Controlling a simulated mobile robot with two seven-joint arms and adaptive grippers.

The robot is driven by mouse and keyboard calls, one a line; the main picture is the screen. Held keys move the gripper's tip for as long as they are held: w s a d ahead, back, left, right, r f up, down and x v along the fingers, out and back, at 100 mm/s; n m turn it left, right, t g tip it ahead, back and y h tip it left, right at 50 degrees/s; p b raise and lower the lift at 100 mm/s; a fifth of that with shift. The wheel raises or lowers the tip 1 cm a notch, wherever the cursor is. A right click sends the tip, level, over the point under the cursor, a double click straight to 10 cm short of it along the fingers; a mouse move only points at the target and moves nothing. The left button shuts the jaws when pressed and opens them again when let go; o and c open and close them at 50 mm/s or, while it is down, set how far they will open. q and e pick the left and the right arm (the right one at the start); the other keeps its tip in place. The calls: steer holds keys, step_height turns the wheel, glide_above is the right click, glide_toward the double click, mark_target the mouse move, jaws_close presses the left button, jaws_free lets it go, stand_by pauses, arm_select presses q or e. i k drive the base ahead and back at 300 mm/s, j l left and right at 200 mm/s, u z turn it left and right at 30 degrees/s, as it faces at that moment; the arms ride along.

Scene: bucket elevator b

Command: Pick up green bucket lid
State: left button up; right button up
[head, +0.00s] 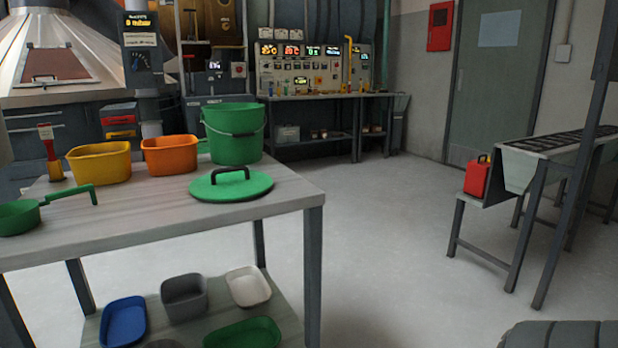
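The green bucket lid (245,188) lies flat on the grey table (130,217), close to its right end. It is round, with a black arched handle standing up on top. The green bucket (235,143) stands upright and open just behind the lid, with its wire handle hanging across the front. Neither of my grippers shows in the head view.
An orange bin (170,156), a yellow bin (100,163), a red-topped brush (49,152) and a green scoop (20,217) share the table. Several trays sit on its lower shelf. Floor (380,240) is clear rightward, up to a bench with a red can (477,178).

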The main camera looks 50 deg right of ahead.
mark_target(238, 183)
steer(key=i+l+z, duration=0.2)
steer(key=i+z, duration=0.9)
steer(key=i, duration=0.3)
